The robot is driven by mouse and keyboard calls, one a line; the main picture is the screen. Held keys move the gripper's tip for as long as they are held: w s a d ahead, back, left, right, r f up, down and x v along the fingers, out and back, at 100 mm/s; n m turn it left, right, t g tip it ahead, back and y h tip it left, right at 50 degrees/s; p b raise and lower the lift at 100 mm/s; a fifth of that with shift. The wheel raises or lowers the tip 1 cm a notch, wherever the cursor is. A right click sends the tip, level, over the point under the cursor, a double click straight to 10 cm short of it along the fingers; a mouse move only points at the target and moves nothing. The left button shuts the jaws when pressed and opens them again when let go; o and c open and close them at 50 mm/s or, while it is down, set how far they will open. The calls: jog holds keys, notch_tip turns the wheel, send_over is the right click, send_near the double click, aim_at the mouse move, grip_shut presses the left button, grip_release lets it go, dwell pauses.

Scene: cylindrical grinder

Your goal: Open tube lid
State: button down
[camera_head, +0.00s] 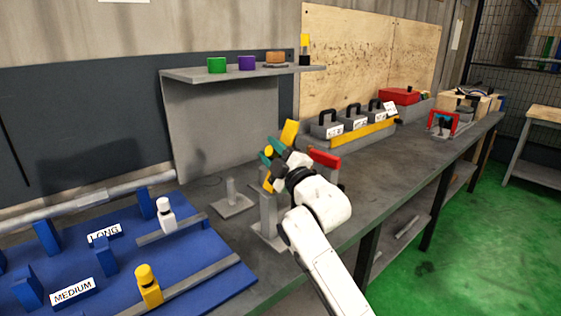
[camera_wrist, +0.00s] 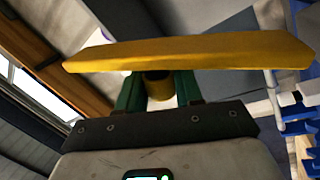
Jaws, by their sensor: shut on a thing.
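My gripper (camera_head: 269,155) is above the bench, over an upright grey post (camera_head: 267,214) on a flat base. Its green fingers, also in the wrist view (camera_wrist: 160,90), are shut on a small yellow cylindrical piece (camera_wrist: 158,84). A long yellow bar (camera_wrist: 190,51) crosses just beyond the fingertips in the wrist view. In the head view, the yellow bar (camera_head: 289,133) shows tilted above the gripper, and some yellow shows below the fingers. The gripper hides how the bar, the cylindrical piece and the post join. I cannot make out a separate tube or lid.
A red block (camera_head: 325,158) on a grey upright stands close right of my gripper. A short grey stand (camera_head: 232,201) is to its left. A blue board (camera_head: 80,262) with labelled holders fills the bench's left. Black-handled grey boxes (camera_head: 328,124) stand behind. A shelf (camera_head: 240,73) holds coloured pieces.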

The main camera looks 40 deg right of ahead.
jog(key=a+f+n+y+b, duration=0.1)
jog(key=a+n+y+b, duration=0.2)
jog(key=n, duration=0.6)
jog(key=shift+a+f+y+b, duration=0.15)
jog(key=shift+a+y+b, duration=0.15)
jog(key=shift+a+b, duration=1.15)
jog(key=shift+s+a+p, duration=0.1)
jog(key=shift+a+p, duration=0.2)
jog(key=shift+a, duration=0.05)
jog(key=c, duration=0.8)
grip_release()
jog(key=shift+c, duration=0.2)
jog(key=a+b+v, duration=0.1)
jog(key=v, duration=0.9)
jog(key=shift+s+d+f+b, duration=0.2)
jog(key=shift+s+d+b, duration=0.15)
jog(key=shift+d, duration=0.2)
